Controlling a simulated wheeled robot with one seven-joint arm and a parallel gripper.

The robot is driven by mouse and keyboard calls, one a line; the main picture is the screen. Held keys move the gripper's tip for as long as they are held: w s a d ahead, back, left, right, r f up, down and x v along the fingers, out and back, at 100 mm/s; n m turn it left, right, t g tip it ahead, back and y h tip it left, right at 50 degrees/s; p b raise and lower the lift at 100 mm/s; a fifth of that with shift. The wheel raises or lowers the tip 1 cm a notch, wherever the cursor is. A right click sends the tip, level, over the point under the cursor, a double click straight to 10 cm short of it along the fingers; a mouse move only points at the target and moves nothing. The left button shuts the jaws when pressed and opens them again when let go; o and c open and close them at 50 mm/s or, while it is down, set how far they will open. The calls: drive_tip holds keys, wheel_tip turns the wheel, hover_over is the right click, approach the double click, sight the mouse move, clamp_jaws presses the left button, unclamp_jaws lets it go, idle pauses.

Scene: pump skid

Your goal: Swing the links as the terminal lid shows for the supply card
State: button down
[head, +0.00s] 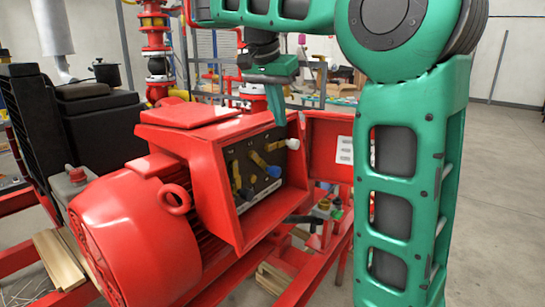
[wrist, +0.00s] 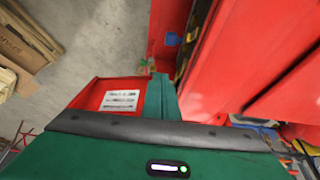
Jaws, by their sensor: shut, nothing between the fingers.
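The red terminal box (head: 205,190) on the motor stands open in the head view. Inside is a black terminal board (head: 243,205) with several brass-yellow links (head: 258,160) set at differing angles, and a white-ended part (head: 292,144) and a blue part (head: 273,171). The open red lid (head: 322,145) hangs at the right with a white label (head: 345,150); its print is too small to read. The label also shows in the wrist view (wrist: 121,100). My gripper (head: 277,112) is shut and empty, pointing down above the box's upper right edge. I cannot make out a supply card.
My green arm covers the right of the head view. The finned red motor (head: 125,235) fills the lower left. Red skid rails (head: 315,268) run below the box. Red piping (head: 155,45) stands behind. Wooden pieces (head: 58,262) lie at the left. Open floor shows at the right.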

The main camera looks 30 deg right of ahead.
drive_tip(key=shift+w+a+f+m, duration=0.3)
drive_tip(key=shift+w+a, duration=0.15)
drive_tip(key=shift+w, duration=0.15)
idle(0.3)
drive_tip(key=shift+f, duration=0.3)
hover_over(274, 167)
drive_tip(key=d, duration=0.2)
wheel_tip(274, 167, down, 7)
drive_tip(key=shift+w+a, duration=0.1)
drive_tip(key=shift+w, duration=0.05)
drive_tip(key=f, duration=0.1)
drive_tip(key=a+f, duration=0.1)
drive_tip(key=shift+a+f, duration=0.1)
drive_tip(key=shift+f, duration=0.3)
drive_tip(key=shift+a+f, duration=0.15)
drive_tip(key=shift+f, duration=0.25)
drive_tip(key=shift+a, duration=0.1)
